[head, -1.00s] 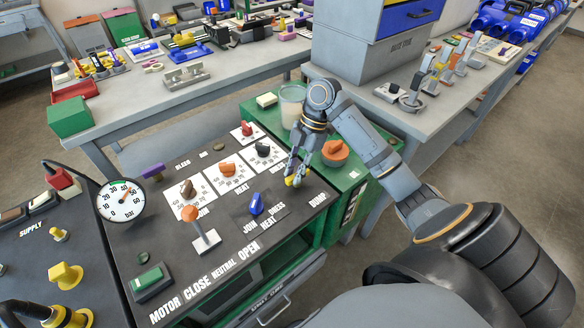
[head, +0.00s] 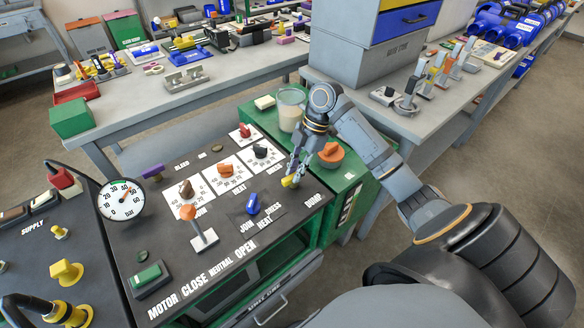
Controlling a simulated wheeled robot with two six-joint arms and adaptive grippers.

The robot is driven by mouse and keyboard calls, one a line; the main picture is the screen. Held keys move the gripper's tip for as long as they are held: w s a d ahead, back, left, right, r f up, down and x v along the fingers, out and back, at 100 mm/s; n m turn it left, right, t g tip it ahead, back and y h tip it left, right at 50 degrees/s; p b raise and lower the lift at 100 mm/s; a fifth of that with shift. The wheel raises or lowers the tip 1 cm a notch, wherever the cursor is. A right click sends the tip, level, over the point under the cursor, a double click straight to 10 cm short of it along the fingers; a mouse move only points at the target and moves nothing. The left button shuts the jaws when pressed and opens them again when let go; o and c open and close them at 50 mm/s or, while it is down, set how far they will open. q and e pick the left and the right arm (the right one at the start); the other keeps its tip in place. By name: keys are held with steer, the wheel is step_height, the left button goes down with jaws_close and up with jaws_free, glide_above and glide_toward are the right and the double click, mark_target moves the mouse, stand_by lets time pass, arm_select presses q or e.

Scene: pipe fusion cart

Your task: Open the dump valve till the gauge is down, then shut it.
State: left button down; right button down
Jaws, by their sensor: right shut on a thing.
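The dump valve's yellow handle (head: 289,183) is at the right edge of the dark panel, above the DUMP label. My right gripper (head: 293,177) reaches down from above and is shut on this handle, hiding part of it. The round white pressure gauge (head: 121,200), marked in bar, stands at the left of the panel. Its needle points to the upper right, toward the higher numbers of the dial. My left gripper is not in view.
A blue switch (head: 252,204), an orange-topped lever (head: 190,214) and several dial knobs stand on the panel. A grey bench (head: 420,118) lies behind my right arm.

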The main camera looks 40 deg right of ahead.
steer(key=m+p, duration=0.2)
steer(key=p, duration=0.1)
steer(key=m+t+p, duration=0.1)
steer(key=m+p, duration=0.1)
steer(key=p, duration=0.1)
steer(key=m+t+p, duration=0.1)
steer(key=m+p, duration=0.1)
steer(key=p, duration=0.2)
steer(key=shift+s+r+m+h, duration=0.2)
steer(key=shift+s+m+h, duration=0.1)
steer(key=shift+s, duration=0.05)
steer(key=m+p, duration=0.2)
steer(key=p, duration=0.1)
steer(key=m+t+h+p, duration=0.1)
steer(key=m+p, duration=0.2)
steer(key=m+t+h+p, duration=0.1)
steer(key=m+p, duration=0.1)
steer(key=p, duration=0.1)
steer(key=shift+s+a+f+m, duration=0.15)
steer(key=shift+a+m, duration=0.15)
steer(key=shift+f+m+h+p, duration=0.15)
steer(key=shift+m+h+p, duration=0.25)
steer(key=shift+m+p, duration=0.55)
steer(key=shift+a+f+m+p, duration=0.1)
steer(key=shift+a+m+p, duration=0.1)
steer(key=shift+m+p, duration=0.25)
steer(key=c, duration=1.5)
jaws_free()
steer(key=shift+o, duration=1.1)
